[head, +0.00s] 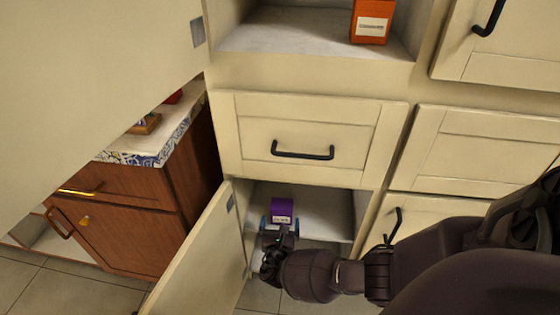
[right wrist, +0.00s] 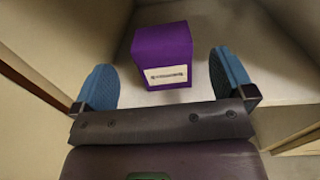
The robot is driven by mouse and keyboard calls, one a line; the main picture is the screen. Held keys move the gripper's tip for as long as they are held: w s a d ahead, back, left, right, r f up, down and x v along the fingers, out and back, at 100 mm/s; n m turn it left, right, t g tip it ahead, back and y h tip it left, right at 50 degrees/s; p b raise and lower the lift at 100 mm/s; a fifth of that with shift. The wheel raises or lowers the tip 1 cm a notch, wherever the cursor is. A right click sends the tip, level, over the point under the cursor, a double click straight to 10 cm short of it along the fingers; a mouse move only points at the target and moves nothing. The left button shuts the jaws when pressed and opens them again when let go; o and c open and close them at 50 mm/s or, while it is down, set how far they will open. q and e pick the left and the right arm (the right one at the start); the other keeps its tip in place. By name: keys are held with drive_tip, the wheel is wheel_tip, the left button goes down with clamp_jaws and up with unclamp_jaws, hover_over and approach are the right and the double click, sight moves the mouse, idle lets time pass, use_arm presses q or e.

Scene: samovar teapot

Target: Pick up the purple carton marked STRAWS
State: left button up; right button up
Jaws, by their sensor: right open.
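The purple carton (head: 283,208) stands on the floor of a low cream cupboard in the head view. In the right wrist view the purple carton (right wrist: 161,52) is upright, with a white label whose print is too small to read. My right gripper (head: 281,224) reaches into the cupboard. In the right wrist view its blue fingertips (right wrist: 165,80) are spread wide, one on each side of the carton's near face. Most of the carton lies just beyond the fingers, and no contact shows. My left gripper is not in view.
The open cupboard door (head: 205,255) stands close at the left of my right arm. A closed drawer (head: 300,140) is above the opening. An orange box (head: 372,20) sits in an upper compartment. A brown cabinet (head: 140,215) stands at the left.

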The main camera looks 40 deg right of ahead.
sight(281, 211)
drive_tip(key=shift+x, duration=1.2)
drive_tip(key=w+d+b, duration=0.1)
drive_tip(key=w+d+f+b, duration=0.1)
drive_tip(key=w+d, duration=0.1)
drive_tip(key=shift+d+f, duration=0.1)
drive_tip(key=shift+d, duration=0.05)
drive_tip(key=shift+w+d+r, duration=0.1)
drive_tip(key=shift+w+r, duration=0.1)
drive_tip(key=shift+w, duration=0.05)
drive_tip(key=c, duration=0.9)
